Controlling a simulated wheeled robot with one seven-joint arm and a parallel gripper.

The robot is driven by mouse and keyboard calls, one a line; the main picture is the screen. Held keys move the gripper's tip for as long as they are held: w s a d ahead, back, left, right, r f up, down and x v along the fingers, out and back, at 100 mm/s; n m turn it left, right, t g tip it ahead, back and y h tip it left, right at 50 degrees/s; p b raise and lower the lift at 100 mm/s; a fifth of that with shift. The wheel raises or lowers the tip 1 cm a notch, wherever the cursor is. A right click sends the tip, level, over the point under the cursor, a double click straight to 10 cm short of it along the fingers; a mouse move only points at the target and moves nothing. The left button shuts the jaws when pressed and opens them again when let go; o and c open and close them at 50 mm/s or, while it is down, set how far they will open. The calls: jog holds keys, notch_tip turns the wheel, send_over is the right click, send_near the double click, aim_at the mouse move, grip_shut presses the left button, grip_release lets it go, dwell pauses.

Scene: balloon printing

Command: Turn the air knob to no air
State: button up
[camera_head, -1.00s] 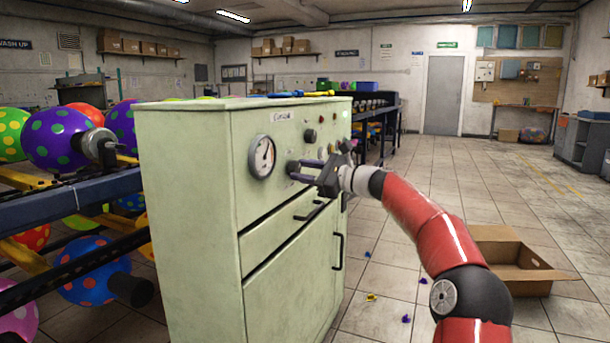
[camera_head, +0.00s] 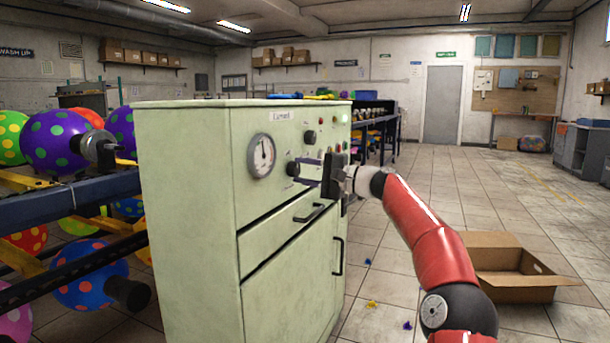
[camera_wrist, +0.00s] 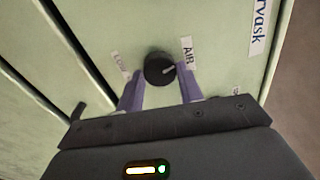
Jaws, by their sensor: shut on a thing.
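The light green cabinet (camera_head: 190,190) carries a black air knob (camera_head: 293,169) on its front, right of a round gauge (camera_head: 261,156). My gripper (camera_head: 300,170) is at that knob, reaching in from the right. In the wrist view the knob (camera_wrist: 158,69) sits between the two purple fingers of my gripper (camera_wrist: 162,84), which are shut on it. The knob's white pointer mark is on its right side, towards the "AIR" label (camera_wrist: 187,50). Another label (camera_wrist: 121,65), seemingly "LOW", is on the left. The gauge needle points nearly straight up.
A drawer handle (camera_head: 309,213) and a door handle (camera_head: 338,256) stick out below the knob. Another dark knob (camera_head: 310,136) is above it. An open cardboard box (camera_head: 510,280) is on the floor at right. Balloons on a rack (camera_head: 60,205) stand at left.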

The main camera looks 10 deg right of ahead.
jog(key=n, duration=0.6)
jog(key=shift+n+g, duration=0.3)
jog(key=shift+n, duration=0.1)
jog(key=n, duration=0.5)
jog(key=shift+w+n, duration=0.1)
jog(key=shift+n, duration=0.3)
jog(key=n+g, duration=0.1)
jog(key=n, duration=1.1)
jog(key=o, duration=1)
jog(key=shift+r, duration=0.1)
jog(key=shift+d, duration=0.1)
